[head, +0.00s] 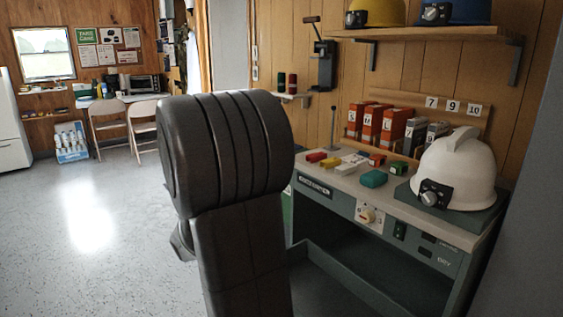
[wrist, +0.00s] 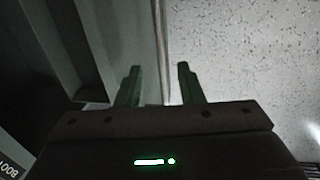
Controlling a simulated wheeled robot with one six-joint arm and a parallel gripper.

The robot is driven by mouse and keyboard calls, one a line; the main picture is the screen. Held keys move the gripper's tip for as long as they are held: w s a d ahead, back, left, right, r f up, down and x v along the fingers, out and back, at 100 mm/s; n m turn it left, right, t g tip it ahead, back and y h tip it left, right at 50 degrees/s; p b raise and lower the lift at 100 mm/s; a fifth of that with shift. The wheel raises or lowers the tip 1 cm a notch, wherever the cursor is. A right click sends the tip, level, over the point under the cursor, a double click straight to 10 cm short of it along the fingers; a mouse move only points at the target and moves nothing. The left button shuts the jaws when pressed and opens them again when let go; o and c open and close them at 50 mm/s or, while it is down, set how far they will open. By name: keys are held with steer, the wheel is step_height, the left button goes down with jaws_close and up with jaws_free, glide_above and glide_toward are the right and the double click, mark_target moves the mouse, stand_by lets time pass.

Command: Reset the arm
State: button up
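My gripper (wrist: 160,80) shows in the wrist view with its two fingers apart and nothing between them. It points down past the edge of a grey-green unit, with the speckled floor (wrist: 240,50) beyond. In the head view my dark arm fills the middle, in front of the bench, and hides the gripper and part of the bench.
The bench (head: 345,184) holds a white helmet (head: 458,170) with a lamp, a teal item (head: 374,179), small coloured blocks and red binders (head: 372,124). A shelf (head: 430,33) above holds helmets. Folding chairs (head: 108,121) stand far left. The floor at left is clear.

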steer(key=f, duration=0.2)
steer(key=f+b, duration=0.1)
steer(key=f, duration=0.1)
steer(key=d+f, duration=0.1)
steer(key=f, duration=0.1)
steer(key=shift+w+f+b, duration=0.25)
steer(key=shift+w+b, duration=0.05)
steer(key=shift+w, duration=0.05)
steer(key=shift+w+d+r, duration=0.1)
steer(key=shift+w+d, duration=0.05)
steer(key=shift+d, duration=0.05)
